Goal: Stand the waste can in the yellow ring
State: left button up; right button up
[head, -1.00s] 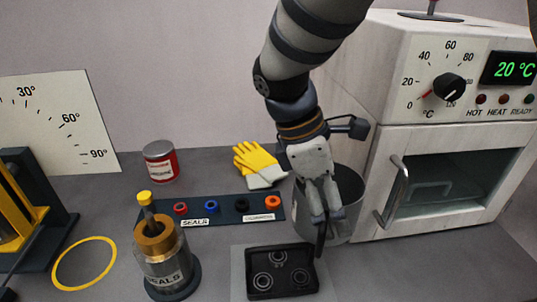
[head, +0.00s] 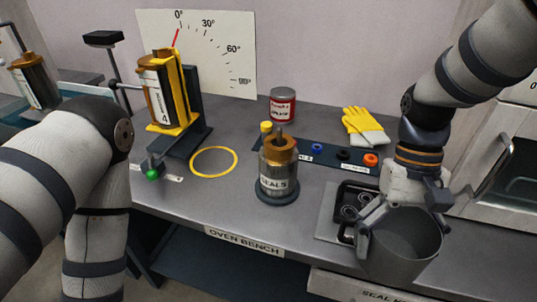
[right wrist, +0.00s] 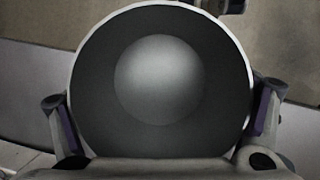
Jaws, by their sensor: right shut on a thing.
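The waste can (head: 407,250) is a grey open bucket at the lower right of the head view. My right gripper (head: 403,218) is shut on it, with fingers on opposite sides near the rim. The can looks raised off the bench, near its front edge, and slightly tilted. In the right wrist view I look down into the empty can (right wrist: 160,80), with a finger on each side. The yellow ring (head: 212,177) lies flat and empty on the bench, left of the can. My left gripper is outside the frames; only my left arm shows.
Between can and ring stand the SEALS cylinder (head: 278,172) and a black tray (head: 352,197). Behind are a red-and-grey tin (head: 283,105), yellow gloves (head: 362,124) and a seal strip (head: 330,152). A yellow-framed tilting stand (head: 180,95) is behind the ring; the oven (head: 508,175) is right.

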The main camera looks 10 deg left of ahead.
aim_at(214, 160)
jog(key=j+z, duration=0.2)
jog(key=j, duration=0.85)
jog(key=i+j+z, duration=0.1)
jog(key=j, duration=0.35)
jog(key=i+j+z, duration=0.1)
jog(key=j, duration=0.35)
jog(key=i+j+z, duration=0.1)
jog(key=j, duration=0.35)
jog(key=i, duration=0.1)
